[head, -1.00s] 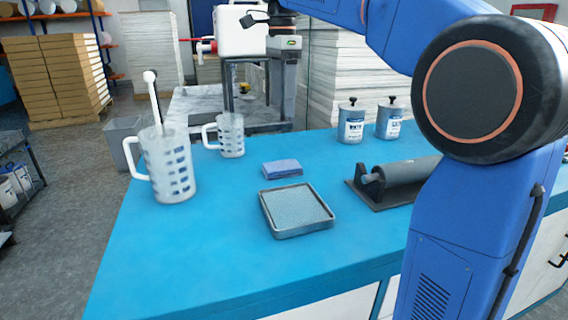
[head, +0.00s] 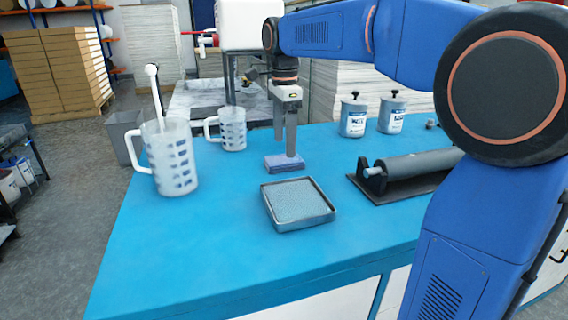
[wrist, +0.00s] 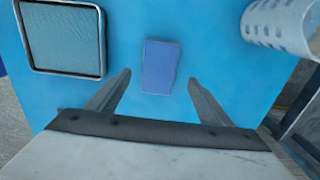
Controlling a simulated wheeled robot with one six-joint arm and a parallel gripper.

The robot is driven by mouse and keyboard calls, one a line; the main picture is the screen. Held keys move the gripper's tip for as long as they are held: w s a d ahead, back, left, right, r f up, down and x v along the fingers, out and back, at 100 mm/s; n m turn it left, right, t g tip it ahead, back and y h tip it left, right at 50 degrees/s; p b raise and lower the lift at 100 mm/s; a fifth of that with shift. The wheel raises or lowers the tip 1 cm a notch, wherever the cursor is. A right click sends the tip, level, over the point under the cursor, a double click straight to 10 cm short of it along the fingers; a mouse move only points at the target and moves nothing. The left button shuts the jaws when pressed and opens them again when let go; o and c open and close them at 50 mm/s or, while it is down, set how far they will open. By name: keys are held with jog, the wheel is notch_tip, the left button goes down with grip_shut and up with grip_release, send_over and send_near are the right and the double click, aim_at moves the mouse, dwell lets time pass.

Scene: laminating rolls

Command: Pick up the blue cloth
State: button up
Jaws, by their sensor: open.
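The blue cloth (head: 283,164) is a small folded, flat block lying on the blue counter, behind the metal tray in the head view. In the wrist view the cloth (wrist: 160,66) lies ahead of my fingertips, in line with the gap between them. My gripper (head: 285,150) points down over the cloth in the head view, and its fingers cover part of it. In the wrist view my gripper (wrist: 158,80) is open with nothing between its fingers. I cannot tell whether a finger touches the cloth.
A metal tray (head: 327,211) with a textured pad sits in front of the cloth. A large jug (head: 172,160) with a stick in it and a smaller jug (head: 232,130) stand left. A roller on a base (head: 415,166) and two canisters (head: 353,117) (head: 391,114) are right.

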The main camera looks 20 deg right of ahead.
aim_at(284, 158)
jog(key=shift+s+a+f, duration=0.1)
jog(key=shift+f, duration=2.25)
jog(key=shift+c, duration=0.5)
jog(key=c, duration=1.1)
notch_tip(284, 158, up, 10)
